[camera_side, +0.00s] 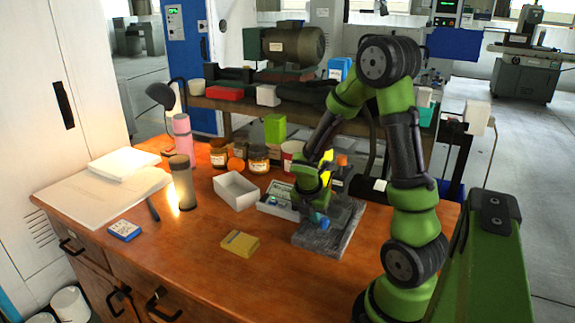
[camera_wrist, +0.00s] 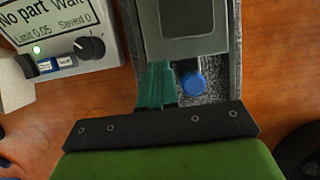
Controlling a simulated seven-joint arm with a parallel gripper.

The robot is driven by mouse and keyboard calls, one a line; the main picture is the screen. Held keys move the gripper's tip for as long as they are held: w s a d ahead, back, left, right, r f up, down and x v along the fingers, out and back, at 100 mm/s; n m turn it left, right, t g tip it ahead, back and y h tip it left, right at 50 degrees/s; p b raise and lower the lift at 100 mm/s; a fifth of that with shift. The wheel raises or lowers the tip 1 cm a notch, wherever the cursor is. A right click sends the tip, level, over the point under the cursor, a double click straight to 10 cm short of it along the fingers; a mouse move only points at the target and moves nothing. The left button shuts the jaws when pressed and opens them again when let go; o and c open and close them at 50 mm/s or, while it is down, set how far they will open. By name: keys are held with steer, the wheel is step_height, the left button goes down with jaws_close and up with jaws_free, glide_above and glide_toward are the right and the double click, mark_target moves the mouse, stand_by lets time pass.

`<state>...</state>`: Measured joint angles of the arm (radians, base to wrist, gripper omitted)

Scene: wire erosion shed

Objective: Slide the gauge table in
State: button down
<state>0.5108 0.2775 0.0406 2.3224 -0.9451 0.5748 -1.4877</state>
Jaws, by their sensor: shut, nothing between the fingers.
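The stone base (camera_side: 312,240) also shows in the side view, at the right of the wooden bench. A round blue knob (camera_wrist: 193,84) sits at the near edge of the table; it shows in the side view too (camera_side: 320,221). My gripper (camera_wrist: 158,72) has teal fingers, shut and empty, just left of the knob and by the plate's near edge. I cannot tell whether they touch either. My gripper hides part of the table in the side view.
The gauge display (camera_wrist: 50,25) reads "No part", "Wait", "Limit 0.05", "Saved 0". A white tray (camera_side: 236,191), a yellow packet (camera_side: 240,243), a lamp-like cylinder (camera_side: 182,183) and several jars (camera_side: 258,158) stand left of it.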

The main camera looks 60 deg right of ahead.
steer(key=shift+d, duration=0.8)
steer(key=shift+a, duration=0.1)
